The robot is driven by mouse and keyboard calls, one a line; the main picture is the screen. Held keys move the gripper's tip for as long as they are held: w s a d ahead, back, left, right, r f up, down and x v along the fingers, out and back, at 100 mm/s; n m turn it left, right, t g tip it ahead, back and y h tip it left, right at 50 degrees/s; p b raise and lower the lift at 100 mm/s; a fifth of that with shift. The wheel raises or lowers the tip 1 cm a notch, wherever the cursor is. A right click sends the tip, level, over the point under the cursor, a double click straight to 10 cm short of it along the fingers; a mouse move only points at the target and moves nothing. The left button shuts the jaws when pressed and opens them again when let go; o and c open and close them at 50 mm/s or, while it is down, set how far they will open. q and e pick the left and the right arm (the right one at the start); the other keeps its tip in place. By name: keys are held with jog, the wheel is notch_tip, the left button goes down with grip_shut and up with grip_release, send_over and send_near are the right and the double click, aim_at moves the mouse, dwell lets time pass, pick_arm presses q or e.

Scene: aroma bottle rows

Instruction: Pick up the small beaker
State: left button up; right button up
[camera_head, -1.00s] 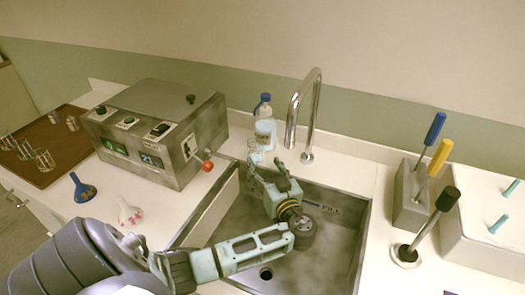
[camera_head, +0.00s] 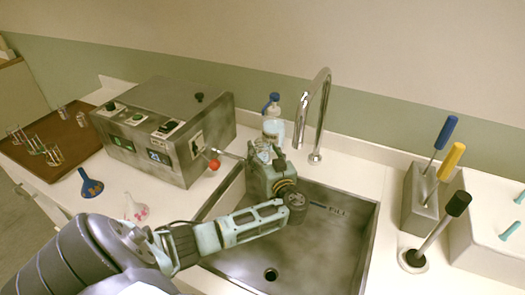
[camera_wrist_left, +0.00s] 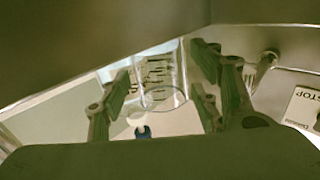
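The small beaker (camera_head: 263,150) is clear glass and stands on the counter behind the sink, in front of a blue-capped bottle. In the left wrist view a clear glass with dark graduation marks (camera_wrist_left: 162,84) appears between the fingers. My left gripper (camera_head: 265,157) reaches over the sink to the beaker, with one finger on each side. In the wrist view the fingers (camera_wrist_left: 160,95) are apart, with a gap visible beside the glass. The gripper body hides the beaker's lower part in the head view. My right gripper is not in view.
The blue-capped bottle (camera_head: 272,122) stands close behind the beaker. The faucet (camera_head: 316,110) rises to the right. A metal control box (camera_head: 165,128) with a red-knobbed lever (camera_head: 213,164) stands to the left. The sink (camera_head: 335,232) lies below my arm.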

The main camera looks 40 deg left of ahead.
pick_arm(q)
jog(key=c, duration=1.2)
